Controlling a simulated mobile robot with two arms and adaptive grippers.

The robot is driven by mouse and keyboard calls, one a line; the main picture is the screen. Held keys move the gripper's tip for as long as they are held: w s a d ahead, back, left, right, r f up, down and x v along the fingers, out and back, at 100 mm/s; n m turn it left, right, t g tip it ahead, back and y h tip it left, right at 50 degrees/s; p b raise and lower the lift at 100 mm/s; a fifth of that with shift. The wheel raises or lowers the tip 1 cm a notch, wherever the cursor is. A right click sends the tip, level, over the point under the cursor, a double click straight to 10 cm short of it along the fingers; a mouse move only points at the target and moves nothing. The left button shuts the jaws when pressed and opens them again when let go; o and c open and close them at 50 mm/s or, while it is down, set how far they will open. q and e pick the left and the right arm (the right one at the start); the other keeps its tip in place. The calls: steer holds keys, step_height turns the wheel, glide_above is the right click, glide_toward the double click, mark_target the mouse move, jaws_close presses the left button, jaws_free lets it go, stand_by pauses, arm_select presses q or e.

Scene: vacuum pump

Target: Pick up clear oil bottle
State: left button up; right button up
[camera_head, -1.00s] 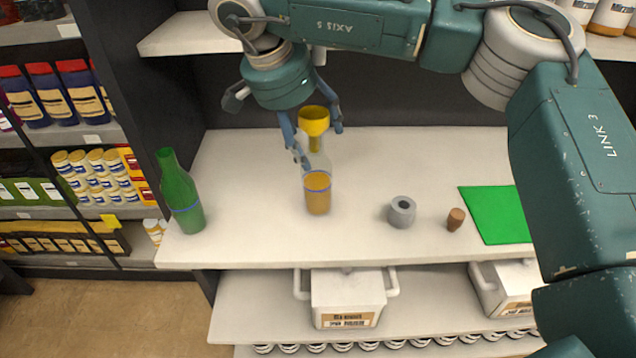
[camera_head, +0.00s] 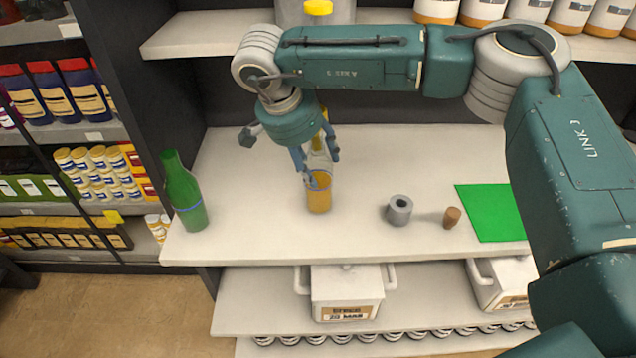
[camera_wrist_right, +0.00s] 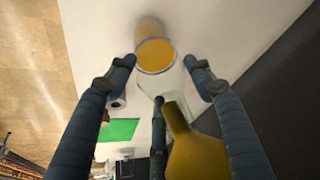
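The clear oil bottle (camera_head: 319,200) stands upright on the white shelf, with amber oil in its lower part and a blue line around it. A yellow funnel (camera_head: 323,130) sits in its top, partly hidden by my right gripper. My right gripper (camera_head: 321,167) is lowered around the upper bottle with its fingers spread. In the right wrist view, the fingers (camera_wrist_right: 160,70) lie on either side of the clear bottle (camera_wrist_right: 156,52), with gaps visible, and the funnel (camera_wrist_right: 195,150) shows large between them. My left gripper is not in view.
A green bottle (camera_head: 184,195) stands to the left near the shelf edge. A grey ring-shaped part (camera_head: 398,211), a brown cork (camera_head: 451,217) and a green mat (camera_head: 490,212) lie to the right. An upper shelf (camera_head: 190,38) with containers is behind my arm.

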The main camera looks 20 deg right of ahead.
jaws_close()
steer(key=shift+d+r, duration=0.1)
steer(key=shift+r, duration=0.05)
